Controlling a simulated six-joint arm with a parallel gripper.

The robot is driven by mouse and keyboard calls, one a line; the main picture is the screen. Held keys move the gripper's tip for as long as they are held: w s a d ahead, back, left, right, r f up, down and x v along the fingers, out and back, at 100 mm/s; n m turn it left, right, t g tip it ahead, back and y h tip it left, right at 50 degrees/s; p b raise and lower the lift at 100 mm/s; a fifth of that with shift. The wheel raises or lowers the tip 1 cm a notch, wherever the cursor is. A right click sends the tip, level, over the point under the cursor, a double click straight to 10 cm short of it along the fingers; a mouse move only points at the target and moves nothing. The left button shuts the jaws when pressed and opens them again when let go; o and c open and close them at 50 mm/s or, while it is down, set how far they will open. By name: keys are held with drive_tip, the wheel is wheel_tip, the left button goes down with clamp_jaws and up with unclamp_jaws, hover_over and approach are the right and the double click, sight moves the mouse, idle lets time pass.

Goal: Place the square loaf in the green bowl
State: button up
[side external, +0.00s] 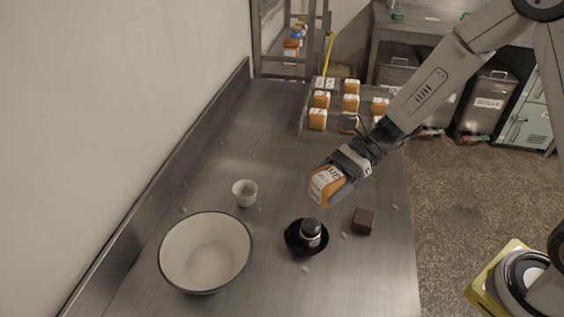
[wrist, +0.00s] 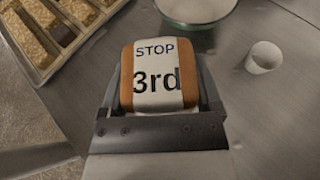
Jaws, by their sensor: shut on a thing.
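My gripper (side external: 342,180) is shut on a square loaf (side external: 324,186), orange-brown with a white printed label, and holds it above the metal counter. In the wrist view the loaf (wrist: 160,75) sits between my fingers (wrist: 160,106), and its label reads "STOP 3rd". The bowl (side external: 205,252) is wide, pale inside and dark-rimmed, and stands empty at the lower left of the side view. In the wrist view only part of the bowl (wrist: 192,20) shows at the top edge, with a greenish rim. The loaf is to the bowl's upper right in the side view, apart from it.
A small white cup (side external: 244,193) stands above the bowl. A tray (side external: 335,130) of several wrapped loaves is at the back. Small pale bits dot the counter.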

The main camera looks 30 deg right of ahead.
drive_tip(key=s+a+r+n+g, duration=0.1)
drive_tip(key=s+a+n+g, duration=0.1)
drive_tip(key=a, duration=0.6)
drive_tip(key=s+a+r+n+g, duration=0.1)
drive_tip(key=s+a+n+g, duration=0.1)
drive_tip(key=a, duration=0.7)
drive_tip(key=shift+s+a+r+n+g+h, duration=0.3)
drive_tip(key=shift+s+g+h, duration=0.1)
drive_tip(key=shift+s+g, duration=0.4)
drive_tip(key=shift+f, duration=0.1)
hover_over(206, 277)
wheel_tip(206, 277, down, 9)
drive_tip(key=shift+s+f, duration=0.15)
drive_tip(key=shift+d, duration=0.1)
drive_tip(key=shift+w+f, duration=0.2)
drive_tip(key=shift+f, duration=0.35)
drive_tip(key=shift+f+t, duration=0.3)
drive_tip(key=shift+f, duration=0.95)
